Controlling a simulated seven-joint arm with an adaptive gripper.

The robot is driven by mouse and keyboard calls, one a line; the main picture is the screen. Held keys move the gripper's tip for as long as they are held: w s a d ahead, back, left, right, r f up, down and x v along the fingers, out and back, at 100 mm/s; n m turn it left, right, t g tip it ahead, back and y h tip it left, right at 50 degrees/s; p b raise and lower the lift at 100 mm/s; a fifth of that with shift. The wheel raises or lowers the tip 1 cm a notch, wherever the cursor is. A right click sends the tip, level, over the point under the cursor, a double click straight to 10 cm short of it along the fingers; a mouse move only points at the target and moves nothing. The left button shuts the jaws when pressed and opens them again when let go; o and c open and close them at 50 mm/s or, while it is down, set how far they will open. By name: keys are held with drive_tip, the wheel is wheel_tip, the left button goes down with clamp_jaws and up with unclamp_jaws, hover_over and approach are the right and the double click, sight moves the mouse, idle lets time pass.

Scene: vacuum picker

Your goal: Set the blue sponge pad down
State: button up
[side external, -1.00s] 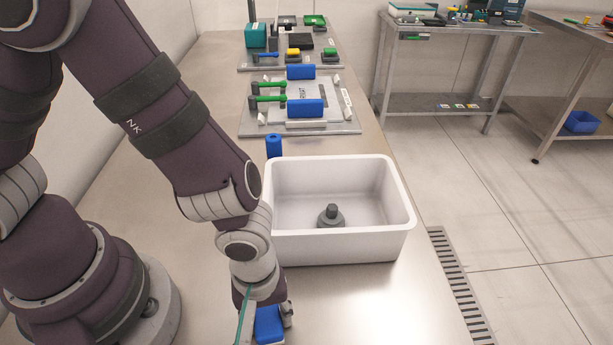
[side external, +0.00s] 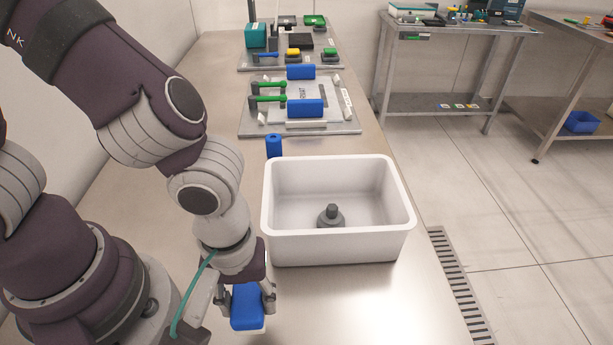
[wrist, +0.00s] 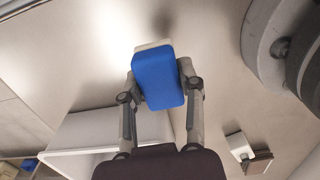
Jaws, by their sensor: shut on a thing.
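The blue sponge pad (side external: 247,306) has a pale layer along one edge. It is held between the fingers of my gripper (side external: 246,298), at the front of the table and in front of the white bin. In the wrist view the pad (wrist: 158,80) sits between both fingertips of my gripper (wrist: 160,82), with its pale side (wrist: 153,45) showing beyond the blue. The bare table top lies around the pad in that view. I cannot tell whether the pad touches the table or hangs a little above it.
A white bin (side external: 338,243) with a dark grey part (side external: 331,215) inside stands behind and right of my gripper. A blue cylinder (side external: 274,146) stands behind the bin. A board (side external: 350,127) with blue blocks and green-handled parts lies farther back. The table (side external: 350,310) is clear at front right.

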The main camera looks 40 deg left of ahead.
hover_over(378, 335)
wheel_tip(378, 335, down, 2)
drive_tip(key=shift+s+a+f, duration=0.1)
drive_tip(key=shift+f, duration=1.85)
drive_tip(key=shift+f, duration=0.15)
drive_tip(key=o, duration=0.9)
drive_tip(key=shift+o, duration=0.2)
